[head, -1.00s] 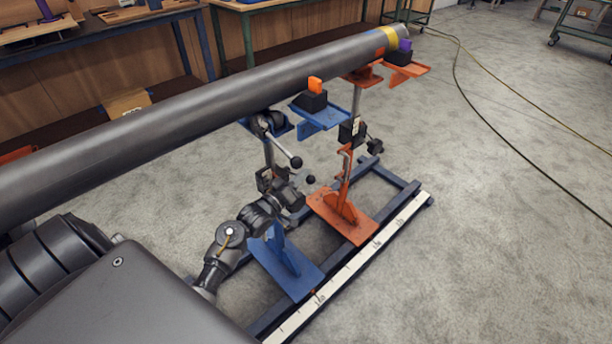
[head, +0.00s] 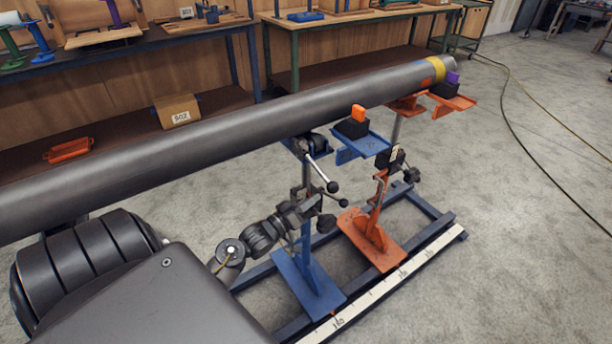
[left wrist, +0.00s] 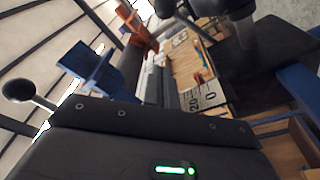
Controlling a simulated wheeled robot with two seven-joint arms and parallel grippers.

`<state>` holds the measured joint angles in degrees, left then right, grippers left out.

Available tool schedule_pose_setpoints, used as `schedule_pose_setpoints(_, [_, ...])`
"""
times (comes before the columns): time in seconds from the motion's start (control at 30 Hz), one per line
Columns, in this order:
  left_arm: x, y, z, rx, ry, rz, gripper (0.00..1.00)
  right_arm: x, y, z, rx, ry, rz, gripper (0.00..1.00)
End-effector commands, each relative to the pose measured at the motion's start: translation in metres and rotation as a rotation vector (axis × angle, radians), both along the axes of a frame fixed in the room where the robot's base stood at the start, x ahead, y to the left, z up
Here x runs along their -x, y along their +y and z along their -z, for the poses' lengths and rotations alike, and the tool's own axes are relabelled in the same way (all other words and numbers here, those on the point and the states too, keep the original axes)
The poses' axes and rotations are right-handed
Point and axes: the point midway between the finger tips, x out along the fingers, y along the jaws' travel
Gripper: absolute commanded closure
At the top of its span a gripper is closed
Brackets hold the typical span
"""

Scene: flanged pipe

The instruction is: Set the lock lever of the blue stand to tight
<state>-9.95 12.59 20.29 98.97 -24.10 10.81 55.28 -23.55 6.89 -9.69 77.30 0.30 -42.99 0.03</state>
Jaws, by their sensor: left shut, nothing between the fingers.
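The blue stand (head: 308,284) stands on a floor frame and holds up the grey pipe (head: 210,128). Metal rods with black ball knobs (head: 332,187) stick out on its right, below its head; which one is the lock lever, and its setting, I cannot tell. My left gripper (head: 304,210) is shut and empty beside the stand's post, below the upper knob. Whether it touches a lever is unclear. In the left wrist view a black ball knob on a rod (left wrist: 18,90) shows at the left, beside the dark gripper body. My right gripper is out of view.
An orange stand (head: 372,240) is to the right on the same frame, with a white scale strip (head: 385,284) along the front. A black block with an orange top (head: 352,126) sits on a blue bracket. Workbenches line the back.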

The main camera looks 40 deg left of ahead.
Motion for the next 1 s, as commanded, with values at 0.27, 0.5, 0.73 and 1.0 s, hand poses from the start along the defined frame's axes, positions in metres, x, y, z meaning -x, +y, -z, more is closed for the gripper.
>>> schedule_pose_setpoints(0.27, [0.019, 0.002, 0.002, 0.001, -0.001, 0.0, 1.0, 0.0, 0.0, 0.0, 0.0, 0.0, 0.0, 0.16])
schedule_pose_setpoints(0.5, [0.019, 0.002, 0.002, 0.001, -0.001, -0.001, 1.0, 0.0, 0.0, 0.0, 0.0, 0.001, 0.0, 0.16])
schedule_pose_setpoints(0.73, [0.021, -0.005, 0.01, -0.041, 0.047, -0.01, 1.0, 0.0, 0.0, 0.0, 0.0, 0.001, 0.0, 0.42])
schedule_pose_setpoints(1.0, [0.046, -0.042, 0.057, -0.301, 0.346, -0.052, 1.0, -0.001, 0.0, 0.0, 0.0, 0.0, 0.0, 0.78])
